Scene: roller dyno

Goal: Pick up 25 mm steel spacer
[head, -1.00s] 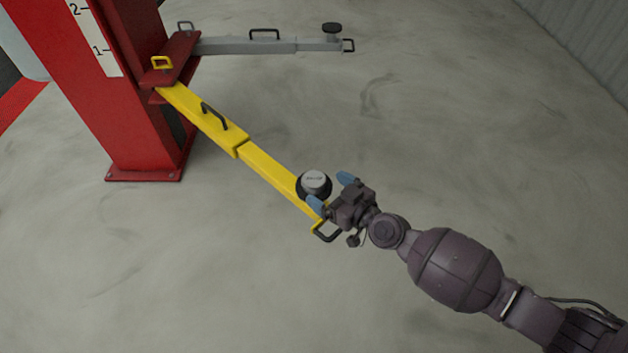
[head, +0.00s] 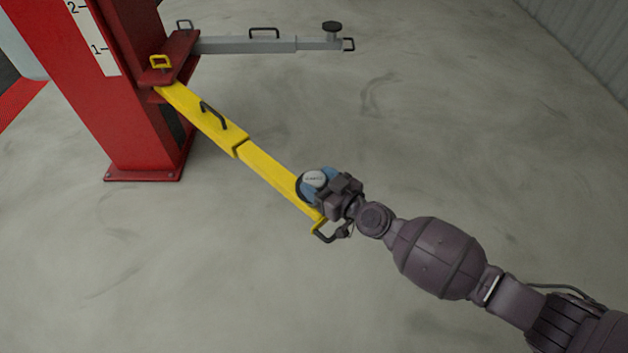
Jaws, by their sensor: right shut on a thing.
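The steel spacer (head: 314,178) is a light grey disc with small dark lettering on its top. It sits on the dark round pad (head: 300,190) near the outer end of the yellow lift arm (head: 210,122). My right gripper (head: 317,181) reaches in from the lower right, and its blue fingers are shut on the spacer from either side. The gripper body hides part of the pad and the arm's end. I cannot tell whether the spacer is clear of the pad. My left gripper is not in view.
A red lift post (head: 100,85) with a numbered scale stands at the upper left. A grey lift arm (head: 245,46) with a dark pad (head: 332,28) extends right from it. Dark handles (head: 213,115) stick up from the arms. The concrete floor (head: 470,130) is clear around them.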

